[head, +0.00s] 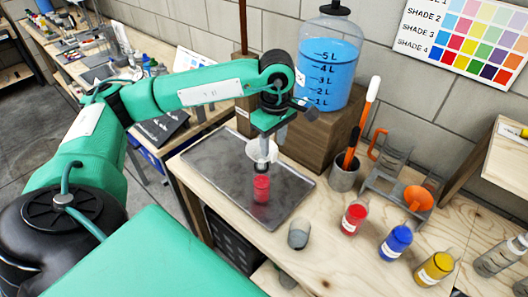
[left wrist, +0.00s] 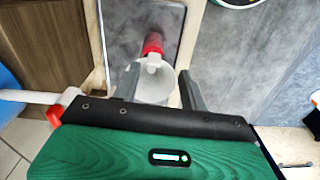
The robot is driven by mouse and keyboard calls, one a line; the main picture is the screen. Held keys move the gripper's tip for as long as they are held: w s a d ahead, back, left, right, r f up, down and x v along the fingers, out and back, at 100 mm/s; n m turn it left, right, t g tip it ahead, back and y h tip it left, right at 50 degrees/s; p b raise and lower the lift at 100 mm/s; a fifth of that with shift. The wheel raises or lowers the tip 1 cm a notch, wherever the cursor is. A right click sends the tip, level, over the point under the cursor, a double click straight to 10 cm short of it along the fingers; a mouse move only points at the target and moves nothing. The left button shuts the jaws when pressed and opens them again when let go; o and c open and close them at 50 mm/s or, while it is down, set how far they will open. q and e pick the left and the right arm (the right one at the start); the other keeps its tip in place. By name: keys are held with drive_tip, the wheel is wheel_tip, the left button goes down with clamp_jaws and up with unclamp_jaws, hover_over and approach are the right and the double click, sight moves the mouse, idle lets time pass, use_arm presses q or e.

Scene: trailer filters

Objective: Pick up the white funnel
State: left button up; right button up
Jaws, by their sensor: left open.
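The white funnel (head: 261,152) sits in the mouth of a small red bottle (head: 261,188) on the metal tray. In the left wrist view the funnel (left wrist: 155,88) lies between the two grey fingers, with the red bottle (left wrist: 152,43) beyond it. My left gripper (head: 269,137) is open and close above the funnel, with a finger on either side of it. Whether the fingers touch the funnel cannot be told. The gripper hides part of the funnel's far side in the head view. My right gripper is not in view.
The metal tray (head: 215,181) is otherwise bare. A wooden box bears a large blue-filled jug (head: 329,70) behind the gripper.

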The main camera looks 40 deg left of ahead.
sight(275, 160)
use_arm(q)
drive_tip(key=shift+w+f, duration=0.2)
drive_tip(key=shift+f, duration=1)
drive_tip(key=shift+d+f+p, duration=0.1)
drive_tip(key=shift+f+p, duration=0.7)
drive_tip(key=shift+p, duration=0.05)
drive_tip(key=f+p, duration=0.1)
drive_tip(key=f, duration=0.2)
drive_tip(key=shift+w+f, duration=0.2)
drive_tip(key=shift+f, duration=0.3)
drive_tip(key=shift+s, duration=0.1)
drive_tip(key=c, duration=0.9)
clamp_jaws()
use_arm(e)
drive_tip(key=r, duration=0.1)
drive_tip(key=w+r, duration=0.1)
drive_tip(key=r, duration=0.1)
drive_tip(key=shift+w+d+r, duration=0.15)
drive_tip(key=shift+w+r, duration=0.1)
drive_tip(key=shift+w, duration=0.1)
